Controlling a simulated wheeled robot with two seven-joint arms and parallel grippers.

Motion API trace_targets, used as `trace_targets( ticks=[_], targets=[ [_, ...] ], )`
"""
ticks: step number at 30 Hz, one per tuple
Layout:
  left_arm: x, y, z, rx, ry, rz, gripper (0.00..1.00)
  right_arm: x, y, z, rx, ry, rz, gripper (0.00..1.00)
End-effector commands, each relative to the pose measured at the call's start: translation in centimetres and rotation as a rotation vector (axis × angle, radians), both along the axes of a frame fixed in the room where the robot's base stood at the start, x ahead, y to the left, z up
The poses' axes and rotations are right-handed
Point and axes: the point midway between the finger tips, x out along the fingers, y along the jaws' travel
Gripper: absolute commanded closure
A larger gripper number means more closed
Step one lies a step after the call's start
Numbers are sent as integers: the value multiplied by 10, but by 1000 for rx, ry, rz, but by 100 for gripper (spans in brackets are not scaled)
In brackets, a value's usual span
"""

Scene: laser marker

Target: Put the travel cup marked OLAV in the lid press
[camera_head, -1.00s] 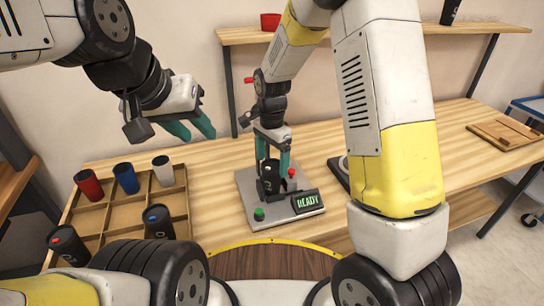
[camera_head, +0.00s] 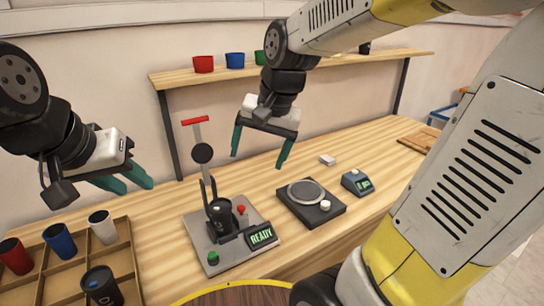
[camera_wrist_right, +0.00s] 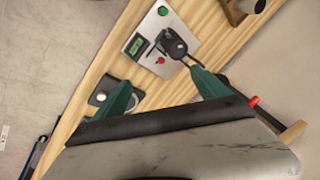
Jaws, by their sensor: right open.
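A black travel cup (camera_head: 219,212) stands upright in the lid press (camera_head: 203,243), between its forked uprights; any name on it is not readable. The press has a raised red-handled lever (camera_head: 195,121), and its display reads READY. The cup (camera_wrist_right: 173,45) and press (camera_wrist_right: 139,45) also show in the right wrist view. My right gripper (camera_head: 258,160) is open and empty, above and to the right of the press, clear of the cup. My left gripper (camera_head: 137,188) has its fingers apart, empty, above the cup tray (camera_head: 62,272).
The tray holds red (camera_head: 15,256), blue (camera_head: 59,241) and white (camera_head: 102,227) cups and a black cup (camera_head: 101,286). A shelf (camera_head: 290,70) holds coloured cups.

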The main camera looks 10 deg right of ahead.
Motion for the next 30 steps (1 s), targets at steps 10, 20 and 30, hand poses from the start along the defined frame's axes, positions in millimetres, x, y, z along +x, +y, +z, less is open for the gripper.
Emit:
trace_targets(
  ticks=[10,20,30],
  targets=[
    [0,0,0,0,0,0,64,-82,-37,24,-125,-281,275,16],
    [0,0,0,0,0,0,64,-90,-40,24,-153,-313,315,16],
    [0,0,0,0,0,0,64,-90,-40,24,-153,-312,314,16]
  ],
)
